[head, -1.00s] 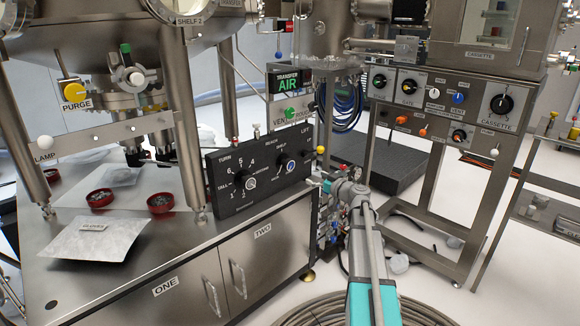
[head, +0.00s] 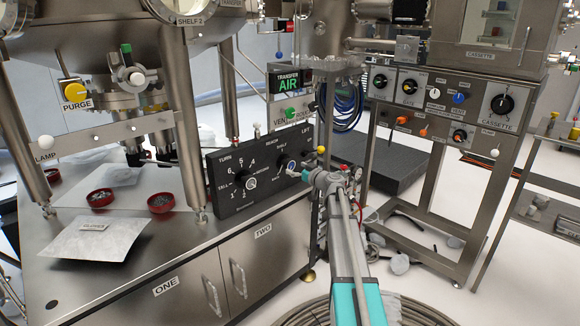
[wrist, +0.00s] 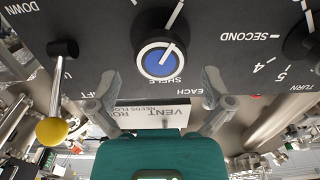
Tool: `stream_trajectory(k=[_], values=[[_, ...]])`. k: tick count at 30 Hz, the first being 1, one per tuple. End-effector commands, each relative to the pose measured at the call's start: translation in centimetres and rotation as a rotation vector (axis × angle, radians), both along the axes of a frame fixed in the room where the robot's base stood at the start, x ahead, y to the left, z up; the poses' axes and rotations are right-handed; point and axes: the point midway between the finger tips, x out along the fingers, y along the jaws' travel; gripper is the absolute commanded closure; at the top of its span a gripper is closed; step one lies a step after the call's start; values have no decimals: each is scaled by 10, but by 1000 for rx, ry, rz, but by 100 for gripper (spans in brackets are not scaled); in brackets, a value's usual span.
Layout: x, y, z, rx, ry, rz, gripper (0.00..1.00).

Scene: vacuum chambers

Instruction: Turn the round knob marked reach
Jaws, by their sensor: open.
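The round reach knob (head: 291,166) is black with a blue centre, on the right part of the dark control panel (head: 228,200). The wrist view shows it upside down, the knob (wrist: 160,60) near the upper middle with a white pointer line on its face. In the head view my gripper (head: 306,173) is just right of the knob and partly overlaps the panel.
A second black knob (head: 248,181), marked for turn, sits left on the panel. A lever with a yellow ball (head: 321,150) stands close to my gripper's right; the ball also shows in the wrist view (wrist: 52,131). A VENT sign (wrist: 165,113) lies behind the fingers.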

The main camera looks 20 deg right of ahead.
Motion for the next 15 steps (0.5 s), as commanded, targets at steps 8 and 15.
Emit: stream_trajectory(k=[8, 15], values=[[28, 9, 0, 0, 0, 0, 0], [33, 12, 0, 0, 0, -1, 0]])
